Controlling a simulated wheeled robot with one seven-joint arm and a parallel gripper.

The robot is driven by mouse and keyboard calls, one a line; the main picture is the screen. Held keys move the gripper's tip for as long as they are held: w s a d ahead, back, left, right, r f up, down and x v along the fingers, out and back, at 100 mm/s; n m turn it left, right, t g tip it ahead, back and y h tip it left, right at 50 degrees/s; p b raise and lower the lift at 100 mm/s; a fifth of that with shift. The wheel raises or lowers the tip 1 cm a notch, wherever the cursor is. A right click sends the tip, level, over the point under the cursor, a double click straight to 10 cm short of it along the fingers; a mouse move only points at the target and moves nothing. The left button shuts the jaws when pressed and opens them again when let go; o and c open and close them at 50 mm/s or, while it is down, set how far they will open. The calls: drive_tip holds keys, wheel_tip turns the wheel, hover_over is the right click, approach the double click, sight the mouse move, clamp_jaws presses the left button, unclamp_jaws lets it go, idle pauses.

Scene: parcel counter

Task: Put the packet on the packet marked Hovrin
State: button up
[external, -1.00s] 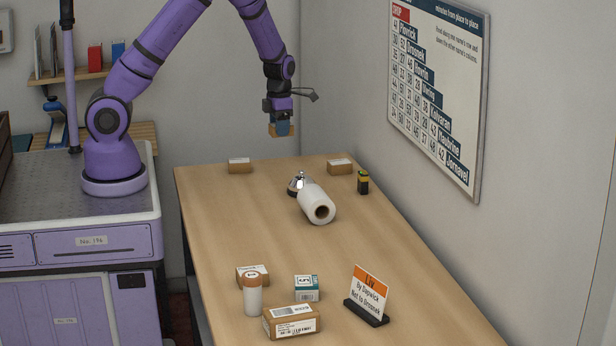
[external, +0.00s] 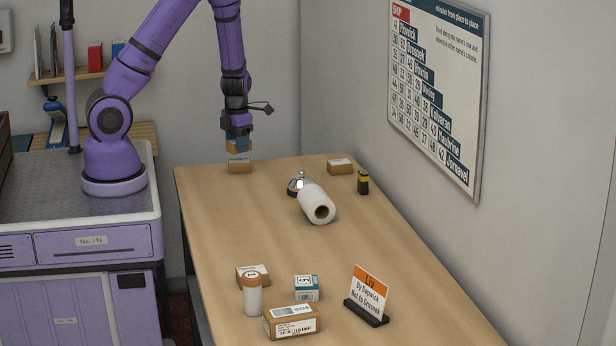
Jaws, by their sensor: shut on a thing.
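My gripper (external: 238,141) is shut on a small brown packet (external: 239,147) and holds it just above a brown packet (external: 239,168) at the back left of the counter. I cannot tell whether the two touch. Another brown packet (external: 340,167) lies at the back right. Near the front lie a brown packet with white labels (external: 291,322), a brown packet (external: 247,272) partly hidden by a bottle, and a teal and white box (external: 306,288). The names on the packets are too small to read, so I cannot tell which is marked Hovrin.
A chart (external: 435,90) hangs on the right wall. The counter's left middle is clear.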

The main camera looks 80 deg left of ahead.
drive_tip(key=shift+f, duration=1.45)
drive_tip(key=shift+f, duration=0.1)
drive_tip(key=o, duration=1)
drive_tip(key=shift+c, duration=0.2)
wheel_tip(320, 180, up, 12)
drive_tip(key=shift+r, duration=0.1)
drive_tip(key=shift+r, duration=0.1)
